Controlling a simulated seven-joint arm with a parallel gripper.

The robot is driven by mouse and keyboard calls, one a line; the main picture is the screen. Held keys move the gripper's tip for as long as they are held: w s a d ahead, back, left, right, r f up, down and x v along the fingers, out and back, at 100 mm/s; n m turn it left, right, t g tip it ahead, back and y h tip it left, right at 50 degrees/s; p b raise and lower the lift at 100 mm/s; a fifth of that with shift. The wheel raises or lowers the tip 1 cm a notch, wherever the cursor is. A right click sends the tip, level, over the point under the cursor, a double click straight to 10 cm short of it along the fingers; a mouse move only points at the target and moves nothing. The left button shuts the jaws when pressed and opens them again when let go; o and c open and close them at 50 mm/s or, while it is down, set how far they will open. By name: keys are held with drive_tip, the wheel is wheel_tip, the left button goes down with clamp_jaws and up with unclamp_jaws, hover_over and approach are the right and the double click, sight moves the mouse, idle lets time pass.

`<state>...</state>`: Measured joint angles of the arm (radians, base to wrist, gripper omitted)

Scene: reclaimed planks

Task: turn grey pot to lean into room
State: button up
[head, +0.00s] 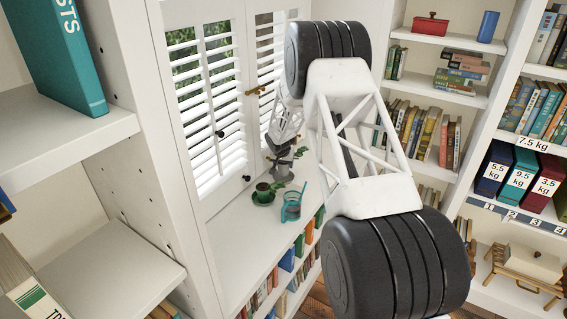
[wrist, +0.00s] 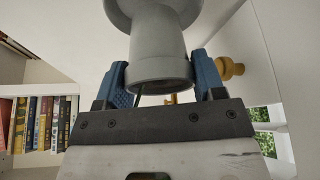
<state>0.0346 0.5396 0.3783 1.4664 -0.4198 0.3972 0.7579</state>
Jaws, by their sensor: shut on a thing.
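The grey pot (wrist: 158,48) fills the top middle of the wrist view. It has a narrower lower part and a wider part above, cut off by the picture's top edge. My gripper (wrist: 160,80) is shut on that lower part, one blue finger pad on each side. In the head view my gripper is small and far off beside the window shutters, above the sill. Grey shapes overlap there, so I cannot clearly tell pot from gripper. The pot's top and any plant in it are out of the wrist view.
On the white sill (head: 245,243) stand a dark green cup (head: 263,190) on a saucer and a teal glass (head: 291,208). White shutters (head: 207,100) with a brass latch (head: 256,91) stand behind. Bookshelves flank both sides. A brass knob (wrist: 232,68) is right of the pot.

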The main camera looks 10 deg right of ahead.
sight(282, 165)
drive_tip(key=shift+f, duration=1.2)
drive_tip(key=o, duration=1.3)
drive_tip(key=shift+f, duration=0.1)
drive_tip(key=shift+c, duration=0.2)
drive_tip(key=shift+v, duration=3.2)
drive_tip(key=shift+s+a+r, duration=0.15)
drive_tip(key=shift+s+r, duration=0.1)
drive_tip(key=shift+r, duration=0.45)
